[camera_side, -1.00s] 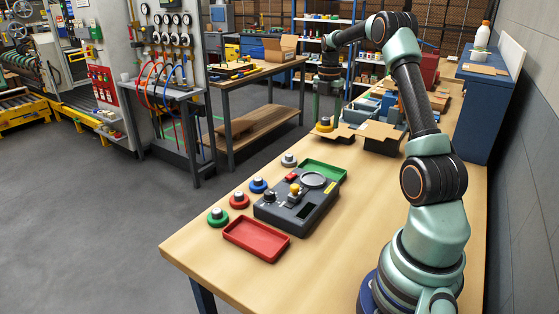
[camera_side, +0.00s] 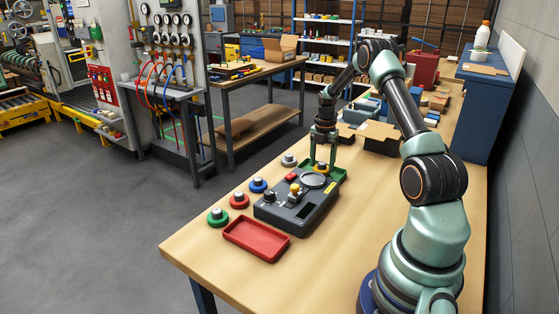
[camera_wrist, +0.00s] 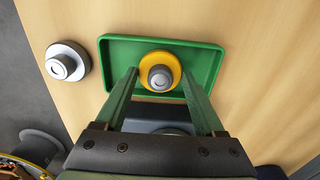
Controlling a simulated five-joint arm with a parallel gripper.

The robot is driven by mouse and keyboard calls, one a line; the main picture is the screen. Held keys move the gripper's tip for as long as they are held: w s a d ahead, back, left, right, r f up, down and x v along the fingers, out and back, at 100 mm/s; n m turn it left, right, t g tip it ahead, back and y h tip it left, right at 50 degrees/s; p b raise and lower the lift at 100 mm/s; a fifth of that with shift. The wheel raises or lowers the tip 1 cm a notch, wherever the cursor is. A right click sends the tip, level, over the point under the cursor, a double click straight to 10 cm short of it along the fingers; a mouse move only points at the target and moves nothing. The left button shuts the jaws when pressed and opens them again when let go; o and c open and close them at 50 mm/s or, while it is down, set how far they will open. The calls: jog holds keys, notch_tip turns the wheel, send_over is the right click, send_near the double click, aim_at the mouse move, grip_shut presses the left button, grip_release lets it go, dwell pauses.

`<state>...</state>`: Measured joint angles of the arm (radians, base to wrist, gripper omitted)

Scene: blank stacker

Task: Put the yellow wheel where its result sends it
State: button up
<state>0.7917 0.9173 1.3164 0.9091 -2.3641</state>
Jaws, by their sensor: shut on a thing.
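The yellow wheel (camera_side: 322,169) has a grey hub and is between the fingers of my gripper (camera_side: 322,163), which is shut on it. In the wrist view the wheel (camera_wrist: 160,76) appears over the inside of the green tray (camera_wrist: 205,66), near its middle. I cannot tell whether it touches the tray floor. In the side view the green tray (camera_side: 341,176) is at the far end of the dark test device (camera_side: 288,212), partly hidden by my fingers. The device has a round plate, a yellow knob and a dark display window, which is too small to read. A red tray (camera_side: 256,240) lies at its near end.
Grey (camera_side: 289,160), blue (camera_side: 258,185), red (camera_side: 239,201) and green (camera_side: 217,217) wheels stand in a row left of the device. An open cardboard box (camera_side: 381,140) lies behind the green tray.

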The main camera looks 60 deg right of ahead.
aim_at(322, 163)
jog(key=shift+f, duration=0.15)
jog(key=o, duration=1.6)
jog(key=shift+c, duration=0.2)
notch_tip(322, 163, up, 12)
jog(key=w+a+r+m+t, duration=0.1)
jog(key=w+a+r+m, duration=0.25)
jog(key=a+r, duration=0.5)
jog(key=s+a+r+m+t+h, duration=0.1)
jog(key=a+r+m, duration=0.15)
jog(key=a, duration=0.35)
jog(key=s+a+r+m+t, duration=0.1)
jog(key=a+m, duration=0.2)
jog(key=a, duration=0.3)
jog(key=s+a+m+t, duration=0.1)
jog(key=s+a+m, duration=0.3)
jog(key=a, duration=0.4)
jog(key=s+a+m+t+y, duration=0.1)
jog(key=s+a+m, duration=0.4)
jog(key=a, duration=0.3)
jog(key=shift+f+t, duration=0.3)
jog(key=shift+f, duration=0.1)
